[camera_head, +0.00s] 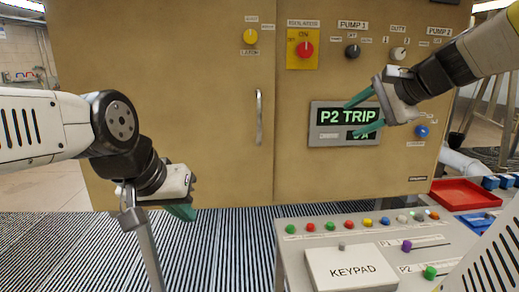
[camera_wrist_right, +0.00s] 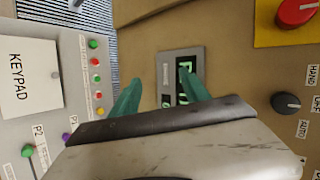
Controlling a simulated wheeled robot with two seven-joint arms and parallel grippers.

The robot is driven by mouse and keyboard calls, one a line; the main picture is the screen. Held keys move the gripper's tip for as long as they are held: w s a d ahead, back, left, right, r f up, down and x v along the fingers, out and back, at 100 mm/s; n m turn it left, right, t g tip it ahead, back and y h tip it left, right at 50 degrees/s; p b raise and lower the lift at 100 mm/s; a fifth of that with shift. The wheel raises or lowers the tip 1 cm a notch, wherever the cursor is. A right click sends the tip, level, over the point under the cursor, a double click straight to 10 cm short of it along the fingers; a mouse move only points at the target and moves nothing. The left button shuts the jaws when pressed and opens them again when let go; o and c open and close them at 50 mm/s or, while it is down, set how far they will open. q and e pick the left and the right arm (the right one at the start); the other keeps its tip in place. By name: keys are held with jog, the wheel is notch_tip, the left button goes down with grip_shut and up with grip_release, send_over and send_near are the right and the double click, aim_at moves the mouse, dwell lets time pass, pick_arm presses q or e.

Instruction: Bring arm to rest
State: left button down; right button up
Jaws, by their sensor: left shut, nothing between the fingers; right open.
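My left gripper (camera_head: 183,211) hangs at the left in the head view, low in front of the tan cabinet, with its green fingers shut and nothing between them. My right gripper (camera_head: 362,114) is raised at the right, in front of the cabinet's display (camera_head: 330,117), which reads "P2 TRIP". Its green fingers are open and empty, and they overlap the display's right side in the head view. In the right wrist view the two fingers (camera_wrist_right: 160,95) stand apart, with the display (camera_wrist_right: 181,78) between and behind them. I cannot tell whether they touch it.
The tan cabinet (camera_head: 180,100) carries a handle (camera_head: 259,117), a red knob (camera_head: 305,49) and other knobs. A console (camera_head: 300,258) with coloured buttons, sliders and a keypad box (camera_head: 350,268) stands below right. A red tray (camera_head: 465,194) lies at the right. Striped floor is open at lower left.

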jog(key=s+a+f+n+g+h, duration=0.1)
jog(key=s+a+f+n, duration=0.3)
jog(key=s+f+n, duration=0.2)
jog(key=s+a+f+n+g+h, duration=0.2)
jog(key=s+a+f+n, duration=0.3)
jog(key=s, duration=0.6)
notch_tip(320, 180, down, 4)
jog(key=n, duration=0.2)
jog(key=shift+a+r+n, duration=0.15)
jog(key=shift+a+n, duration=0.05)
jog(key=shift+n, duration=0.1)
jog(key=c, duration=0.3)
jog(key=shift+d, duration=0.15)
jog(key=shift+c, duration=0.4)
